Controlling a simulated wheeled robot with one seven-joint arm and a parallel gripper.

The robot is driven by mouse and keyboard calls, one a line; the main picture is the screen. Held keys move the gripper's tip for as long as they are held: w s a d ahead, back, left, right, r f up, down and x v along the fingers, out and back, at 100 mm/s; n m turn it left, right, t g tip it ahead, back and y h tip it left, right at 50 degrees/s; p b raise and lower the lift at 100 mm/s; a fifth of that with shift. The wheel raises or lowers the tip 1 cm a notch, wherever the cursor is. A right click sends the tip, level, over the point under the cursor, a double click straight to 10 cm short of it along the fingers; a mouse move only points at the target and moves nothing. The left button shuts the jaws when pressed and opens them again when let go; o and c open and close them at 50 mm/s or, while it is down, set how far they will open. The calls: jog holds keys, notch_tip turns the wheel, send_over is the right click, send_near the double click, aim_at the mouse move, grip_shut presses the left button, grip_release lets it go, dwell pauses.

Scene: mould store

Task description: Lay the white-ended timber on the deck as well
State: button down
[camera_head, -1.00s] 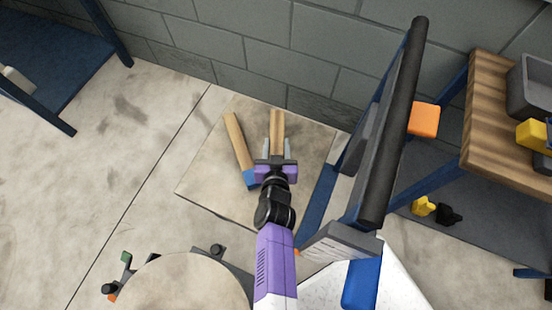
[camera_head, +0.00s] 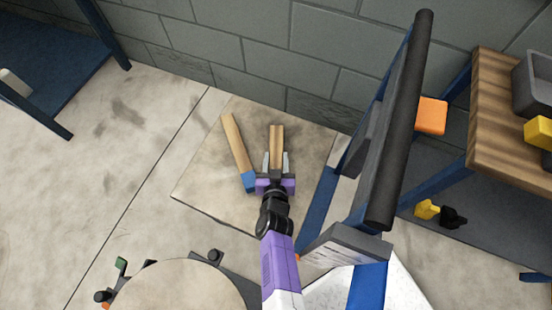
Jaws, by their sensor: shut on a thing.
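The blue-ended timber (camera_head: 236,144) lies on a pale square deck (camera_head: 205,185), its blue end toward me. A second timber (camera_head: 276,138) is to its right, apart from it and nearly straight away from me. My gripper (camera_head: 276,163) is shut on this second timber near its near end, with a grey finger on each side. Its near end is hidden by my gripper, so no white end shows. I cannot tell whether it touches the deck or is held just above it.
A blue frame with a thick black bar (camera_head: 402,120) rises close on the right of my gripper. A wooden-topped bench (camera_head: 487,110) stands beyond it. A grey block wall (camera_head: 250,50) closes the back. The deck's left part is clear.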

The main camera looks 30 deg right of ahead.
jog(key=c, duration=0.8)
grip_release()
jog(key=shift+a+r, duration=0.1)
jog(key=shift+r, duration=0.05)
jog(key=p+v, duration=0.2)
jog(key=v, duration=1)
jog(key=shift+p, duration=0.3)
